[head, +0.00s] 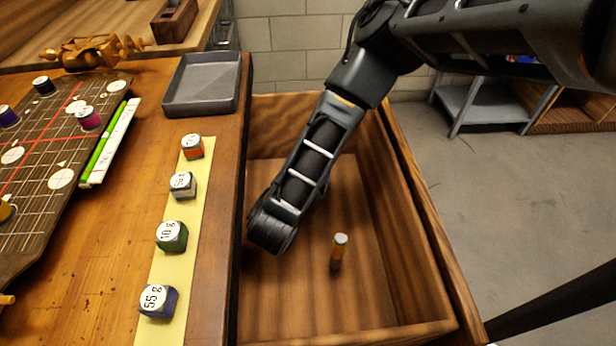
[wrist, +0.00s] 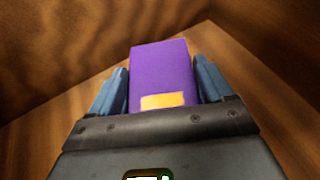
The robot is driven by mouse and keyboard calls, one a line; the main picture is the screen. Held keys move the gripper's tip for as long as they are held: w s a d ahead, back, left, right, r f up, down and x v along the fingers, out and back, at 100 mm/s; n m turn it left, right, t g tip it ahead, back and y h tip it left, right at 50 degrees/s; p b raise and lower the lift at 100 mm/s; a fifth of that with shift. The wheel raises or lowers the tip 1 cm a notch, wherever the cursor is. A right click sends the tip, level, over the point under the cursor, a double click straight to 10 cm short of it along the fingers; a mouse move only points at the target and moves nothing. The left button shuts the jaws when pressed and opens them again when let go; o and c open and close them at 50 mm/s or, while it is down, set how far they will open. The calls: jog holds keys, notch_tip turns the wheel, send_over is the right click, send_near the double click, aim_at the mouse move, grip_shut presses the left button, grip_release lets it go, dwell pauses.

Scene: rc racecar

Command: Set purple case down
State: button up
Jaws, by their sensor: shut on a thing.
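The purple case (wrist: 161,75) shows in the wrist view as a purple block with a yellow-orange patch on its near part. My gripper (wrist: 160,85) is shut on it, with a blue finger on each side. Wood grain lies behind the case; I cannot tell whether the case touches it. In the head view my arm reaches down into the open wooden drawer (head: 300,315), at its left side. There the fingers and the case are hidden behind the wrist and the drawer's side.
A small upright cylinder (head: 338,252) with a pale top stands in the drawer, right of my arm. Several labelled weights (head: 171,236) stand on a yellow strip on the bench (head: 110,245). A grey tray (head: 203,84) lies behind them.

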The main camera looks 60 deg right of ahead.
jog(key=shift+s+d+f, duration=0.1)
jog(key=shift+f, duration=0.35)
jog(key=shift+f, duration=0.1)
jog(key=o, duration=1.1)
jog(key=shift+r, duration=0.25)
jog(key=p+v, duration=0.5)
jog(key=shift+r, duration=0.2)
jog(key=shift+p+v, duration=0.95)
jog(key=shift+p, duration=0.25)
jog(key=shift+a+f, duration=0.2)
jog(key=shift+a, duration=0.15)
